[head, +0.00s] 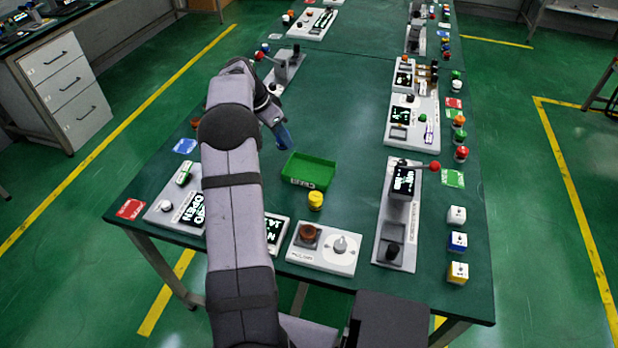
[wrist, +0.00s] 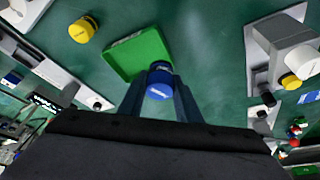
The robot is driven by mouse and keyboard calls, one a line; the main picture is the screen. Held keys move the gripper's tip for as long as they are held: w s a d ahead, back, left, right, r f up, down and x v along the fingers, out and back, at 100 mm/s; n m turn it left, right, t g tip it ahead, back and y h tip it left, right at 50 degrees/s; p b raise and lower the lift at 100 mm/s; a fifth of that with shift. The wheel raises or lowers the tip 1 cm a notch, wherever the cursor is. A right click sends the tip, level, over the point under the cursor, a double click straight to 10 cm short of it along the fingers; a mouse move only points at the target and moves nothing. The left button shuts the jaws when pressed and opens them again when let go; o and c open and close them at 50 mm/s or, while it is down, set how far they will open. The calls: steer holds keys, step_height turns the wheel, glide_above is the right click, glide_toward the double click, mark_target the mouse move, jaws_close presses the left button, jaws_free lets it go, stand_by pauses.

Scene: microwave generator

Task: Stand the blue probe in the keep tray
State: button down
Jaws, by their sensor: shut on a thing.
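The blue probe (head: 283,138) is held in my gripper (head: 276,122), which is shut on it. In the wrist view the probe (wrist: 159,82) sits between the two fingers (wrist: 158,98), its round blue end facing the camera. The green keep tray (head: 308,171) is a shallow open box lying on the table, to the lower right of the gripper in the head view. In the wrist view the tray (wrist: 124,56) lies just beyond the probe, which overlaps its edge. The probe appears to be above the table; its exact height cannot be told.
A yellow-capped piece (head: 315,201) stands just in front of the tray. A panel with a dial (head: 323,249) lies near the front edge. A lever station (head: 398,215) with a red knob stands to the right. Bare green table lies between tray and lever station.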

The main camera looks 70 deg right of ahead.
steer(key=m, duration=0.2)
glide_above(303, 169)
steer(key=w+a, duration=0.1)
steer(key=shift+w+a+f+p, duration=0.1)
steer(key=shift+f+p, duration=1.05)
steer(key=shift+f, duration=4.05)
steer(key=shift+f, duration=0.1)
steer(key=shift+f, duration=0.1)
steer(key=c, duration=1.6)
jaws_free()
